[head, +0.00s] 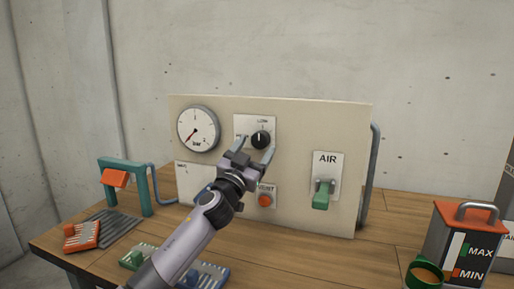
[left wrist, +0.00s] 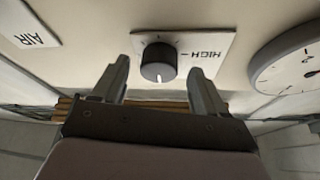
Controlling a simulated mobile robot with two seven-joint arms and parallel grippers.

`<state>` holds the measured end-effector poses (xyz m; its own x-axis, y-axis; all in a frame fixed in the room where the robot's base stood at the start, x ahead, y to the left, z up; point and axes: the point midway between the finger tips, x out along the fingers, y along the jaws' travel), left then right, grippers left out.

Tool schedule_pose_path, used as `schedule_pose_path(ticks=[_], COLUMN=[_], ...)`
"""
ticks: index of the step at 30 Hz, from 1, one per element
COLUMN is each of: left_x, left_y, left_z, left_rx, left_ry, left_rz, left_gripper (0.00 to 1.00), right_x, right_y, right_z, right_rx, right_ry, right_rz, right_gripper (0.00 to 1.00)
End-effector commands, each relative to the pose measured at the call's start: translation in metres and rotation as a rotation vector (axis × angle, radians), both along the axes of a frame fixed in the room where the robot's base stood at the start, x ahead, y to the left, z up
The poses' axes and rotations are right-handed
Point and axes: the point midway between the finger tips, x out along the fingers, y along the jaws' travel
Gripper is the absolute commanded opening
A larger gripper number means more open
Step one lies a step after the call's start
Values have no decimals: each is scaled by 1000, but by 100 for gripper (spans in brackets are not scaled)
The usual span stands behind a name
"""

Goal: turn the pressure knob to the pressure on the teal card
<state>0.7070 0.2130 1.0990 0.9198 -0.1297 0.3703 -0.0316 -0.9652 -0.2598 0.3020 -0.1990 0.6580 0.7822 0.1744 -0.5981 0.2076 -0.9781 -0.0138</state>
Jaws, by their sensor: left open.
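The black pressure knob (head: 261,139) sits on a white plate on the upright cream panel, with LOW above it. Its white mark points up towards LOW; in the left wrist view the knob (left wrist: 158,64) appears upside down, with HIGH to its right. The round bar gauge (head: 198,129) is left of the knob, its needle pointing lower left. My left gripper (head: 257,147) is open in front of the knob, fingers apart on either side, with visible gaps in the wrist view. I cannot make out a teal card; my arm hides part of the panel.
The green AIR lever (head: 321,194) is right on the panel, and an orange button (head: 265,200) is below the knob. A teal stand (head: 143,188) and slotted blocks are at left. A dark MAX/MIN canister (head: 462,245) is at front right.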

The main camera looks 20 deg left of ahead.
Motion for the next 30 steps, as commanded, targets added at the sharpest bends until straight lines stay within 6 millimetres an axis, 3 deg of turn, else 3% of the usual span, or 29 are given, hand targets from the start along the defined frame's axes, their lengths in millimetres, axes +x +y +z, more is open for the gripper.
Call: schedule_pose_path(ticks=[7, 17, 22, 23, 30], left_x=[13, 15, 15, 15, 15], left_y=[-2, -2, -3, -3, -2], left_z=[5, 6, 6, 6, 6], left_rx=[0, -1, -1, -1, 12], left_ry=[1, 0, 0, 0, 1], left_rz=[-1, -2, -2, -2, -1], left_gripper=[73, 73, 21, 16, 17], right_x=[1, 2, 2, 2, 3], right_y=[0, 0, -1, -1, -1], right_z=[-3, -2, -1, -1, 1], right_rx=[0, 0, 0, 0, -1], right_ry=[1, -1, -2, -2, -3], right_rz=[0, 0, -1, -1, 0], right_gripper=[43, 43, 43, 43, 43])
